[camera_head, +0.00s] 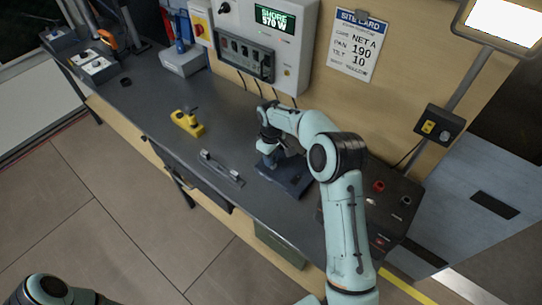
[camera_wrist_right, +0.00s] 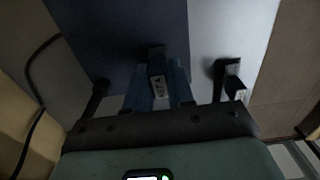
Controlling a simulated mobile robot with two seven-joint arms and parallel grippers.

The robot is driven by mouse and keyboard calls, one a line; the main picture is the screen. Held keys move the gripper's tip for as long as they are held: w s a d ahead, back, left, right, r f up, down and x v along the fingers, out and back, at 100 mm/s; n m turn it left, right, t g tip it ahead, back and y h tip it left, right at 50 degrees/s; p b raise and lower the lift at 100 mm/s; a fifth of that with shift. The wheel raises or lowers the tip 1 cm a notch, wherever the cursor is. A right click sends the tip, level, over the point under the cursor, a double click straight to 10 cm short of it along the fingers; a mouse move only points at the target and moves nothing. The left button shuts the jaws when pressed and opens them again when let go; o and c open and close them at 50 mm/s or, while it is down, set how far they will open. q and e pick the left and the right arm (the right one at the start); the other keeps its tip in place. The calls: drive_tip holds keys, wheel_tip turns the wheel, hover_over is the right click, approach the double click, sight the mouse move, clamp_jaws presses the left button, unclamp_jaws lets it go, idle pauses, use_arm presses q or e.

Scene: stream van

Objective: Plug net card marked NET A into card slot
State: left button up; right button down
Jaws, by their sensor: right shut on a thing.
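In the head view the wrist hides the held piece. I cannot make out the card slot for certain. My left gripper is out of view; only part of my left arm shows at the bottom left.
A wall sheet (camera_head: 357,46) reads NET A, PAN 190, TILT 10. A yellow device (camera_head: 187,122) and a handled bar (camera_head: 221,168) lie on the bench (camera_head: 150,95). A dark box with a red knob (camera_head: 400,190) stands right of my arm. A grey panel (camera_head: 246,57) hangs behind.

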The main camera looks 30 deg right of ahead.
drive_tip(key=c, duration=0.9)
unclamp_jaws()
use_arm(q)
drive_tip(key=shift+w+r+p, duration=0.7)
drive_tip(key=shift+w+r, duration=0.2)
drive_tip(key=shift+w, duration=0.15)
use_arm(e)
wheel_tip(320, 180, up, 13)
drive_tip(key=shift+r, duration=0.15)
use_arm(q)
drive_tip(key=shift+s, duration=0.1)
